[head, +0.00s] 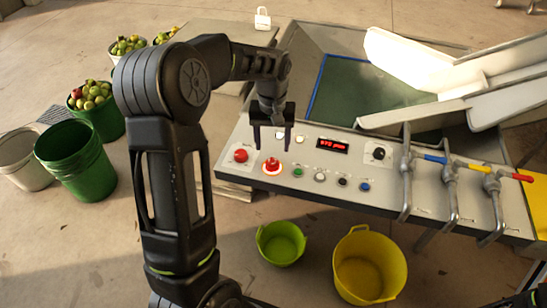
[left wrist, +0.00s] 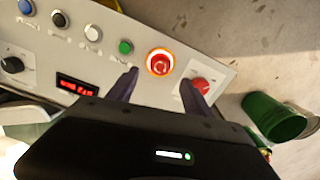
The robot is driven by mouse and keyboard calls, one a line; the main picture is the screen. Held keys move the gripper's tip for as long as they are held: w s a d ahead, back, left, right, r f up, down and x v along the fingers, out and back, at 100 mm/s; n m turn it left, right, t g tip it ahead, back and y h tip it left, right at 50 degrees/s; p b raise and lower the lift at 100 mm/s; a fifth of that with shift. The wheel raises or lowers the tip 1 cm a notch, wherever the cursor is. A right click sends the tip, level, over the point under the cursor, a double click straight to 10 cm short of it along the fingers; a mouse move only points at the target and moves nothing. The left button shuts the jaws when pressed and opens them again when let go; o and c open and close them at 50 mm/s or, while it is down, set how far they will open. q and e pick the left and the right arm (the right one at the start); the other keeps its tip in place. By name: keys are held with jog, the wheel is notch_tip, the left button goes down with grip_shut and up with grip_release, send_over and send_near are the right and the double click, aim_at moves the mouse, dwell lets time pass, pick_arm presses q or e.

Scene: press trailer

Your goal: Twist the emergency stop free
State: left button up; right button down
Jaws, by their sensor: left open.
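The emergency stop (head: 271,167) is a red mushroom button with a glowing orange ring on the sloped grey control panel (head: 310,190). It also shows in the left wrist view (left wrist: 160,62), just beyond the fingertips. My left gripper (head: 272,150) is open and empty, pointing down above the button, with one finger to each side in the picture. In the left wrist view the fingertips (left wrist: 159,77) are apart, and the button looks clear of them. A dark part of my right arm shows at the bottom right corner of the head view; its gripper cannot be made out.
A red rotary knob (head: 240,155) sits close left of the button, near one finger. Green, white, black and blue buttons, a red display (head: 332,145) and pipe levers (head: 450,185) are to the right. Green (head: 281,243) and yellow (head: 369,265) tubs stand below.

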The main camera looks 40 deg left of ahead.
aim_at(272, 161)
pick_arm(q)
notch_tip(272, 161, down, 7)
jog(key=shift+f+p, duration=0.1)
jog(key=shift+p, duration=0.25)
grip_shut()
dwell(0.6)
